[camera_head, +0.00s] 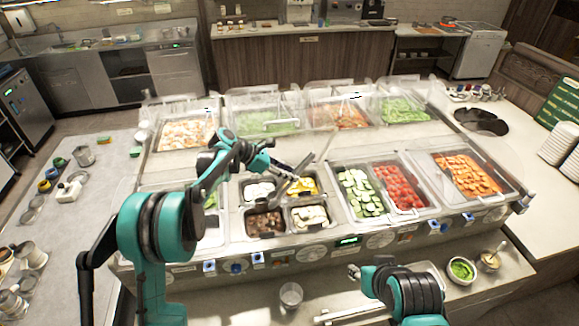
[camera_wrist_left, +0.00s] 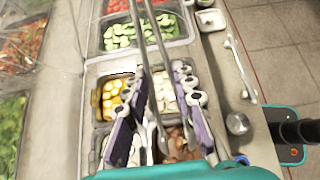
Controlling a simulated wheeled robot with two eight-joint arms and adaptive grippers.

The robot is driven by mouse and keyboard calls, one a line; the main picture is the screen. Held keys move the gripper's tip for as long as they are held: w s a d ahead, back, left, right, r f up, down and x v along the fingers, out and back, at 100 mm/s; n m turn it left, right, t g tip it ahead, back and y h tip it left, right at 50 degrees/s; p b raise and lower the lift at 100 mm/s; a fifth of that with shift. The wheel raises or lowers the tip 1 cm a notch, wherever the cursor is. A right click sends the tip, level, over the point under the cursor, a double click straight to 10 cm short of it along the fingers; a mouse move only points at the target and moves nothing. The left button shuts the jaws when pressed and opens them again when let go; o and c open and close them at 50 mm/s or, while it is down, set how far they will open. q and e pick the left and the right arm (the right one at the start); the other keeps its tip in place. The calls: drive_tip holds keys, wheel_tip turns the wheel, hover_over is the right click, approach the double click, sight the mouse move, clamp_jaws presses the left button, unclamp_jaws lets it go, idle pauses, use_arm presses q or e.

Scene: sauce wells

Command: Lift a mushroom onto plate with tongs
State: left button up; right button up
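My left gripper (camera_head: 294,180) is over the small bins in the middle of the counter. Its two fingers stand apart in the left wrist view (camera_wrist_left: 165,105). Metal tongs (camera_wrist_left: 155,50) run between the fingers; I cannot tell whether they touch the pads. The tongs also show beside the gripper in the head view (camera_head: 303,164). Pale slices that look like mushrooms (camera_head: 312,216) fill the front right bin, and brown pieces (camera_head: 264,223) the front left one. White plates (camera_head: 562,142) are stacked at the far right. My right gripper (camera_head: 357,271) is low at the front; its fingers are unclear.
Clear guards stand along the back row of food trays. Cucumber (camera_head: 360,192), tomato (camera_head: 398,187) and carrot (camera_head: 464,173) trays lie to the right. A glass (camera_head: 291,295) and a bowl of greens (camera_head: 461,270) stand on the front ledge.

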use_arm(q)
wheel_tip(320, 180, down, 6)
drive_tip(key=b, duration=0.2)
drive_tip(key=shift+f+b, duration=0.2)
drive_tip(key=shift+b, duration=0.15)
drive_tip(key=shift+f+b, duration=0.2)
drive_tip(key=shift+b, duration=0.2)
idle(0.8)
drive_tip(key=shift+f+b, duration=0.15)
drive_tip(key=shift+b, duration=0.2)
drive_tip(key=shift+f+b, duration=0.6)
drive_tip(key=shift+f, duration=0.15)
drive_tip(key=shift+f, duration=0.1)
